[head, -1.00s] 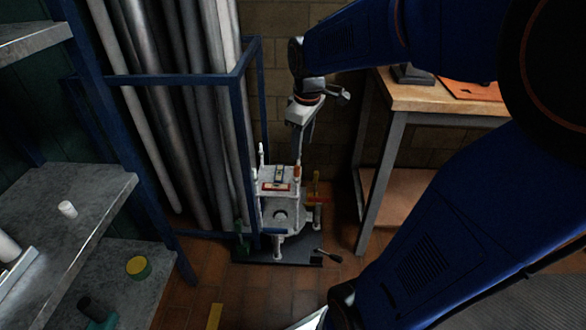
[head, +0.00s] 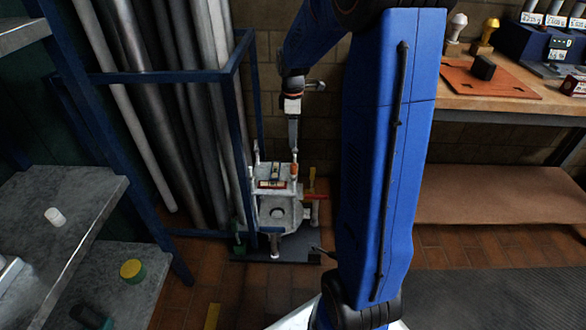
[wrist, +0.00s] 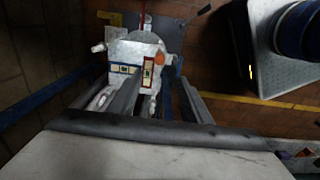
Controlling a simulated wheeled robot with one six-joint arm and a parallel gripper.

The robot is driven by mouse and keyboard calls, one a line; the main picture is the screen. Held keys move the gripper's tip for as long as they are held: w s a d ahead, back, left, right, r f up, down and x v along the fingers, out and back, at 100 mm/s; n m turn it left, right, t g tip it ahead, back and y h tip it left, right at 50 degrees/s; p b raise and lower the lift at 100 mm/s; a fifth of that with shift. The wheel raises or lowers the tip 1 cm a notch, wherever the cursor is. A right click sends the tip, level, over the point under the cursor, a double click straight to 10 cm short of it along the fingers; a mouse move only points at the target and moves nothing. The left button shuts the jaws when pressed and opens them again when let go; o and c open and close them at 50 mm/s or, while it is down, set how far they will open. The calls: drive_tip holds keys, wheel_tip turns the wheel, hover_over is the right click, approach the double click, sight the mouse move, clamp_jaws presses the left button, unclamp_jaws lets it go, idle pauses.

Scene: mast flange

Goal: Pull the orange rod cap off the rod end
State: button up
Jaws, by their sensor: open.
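The orange rod cap (head: 294,169) sits on top of a rod at the right back corner of a white plate stand (head: 278,216), low on the floor beside the pipe rack. It also shows in the wrist view (wrist: 159,58), just beyond my fingertips. My gripper (head: 294,147) points down above the cap, its fingers seen nearly edge-on. The cap appears apart from both fingers. The rod below the cap is mostly hidden in the wrist view.
Other white rods (head: 256,158) rise from the stand, close to the cap. A red lever (head: 315,197) juts from its right side. The blue rack (head: 236,110) with upright pipes stands close on the left. A workbench (head: 500,105) is at right, with floor before it.

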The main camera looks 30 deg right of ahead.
sight(294, 165)
wheel_tip(294, 165, down, 15)
drive_tip(key=shift+d+r, duration=0.15)
drive_tip(key=shift+r, duration=0.05)
idle(0.5)
drive_tip(key=c, duration=1.1)
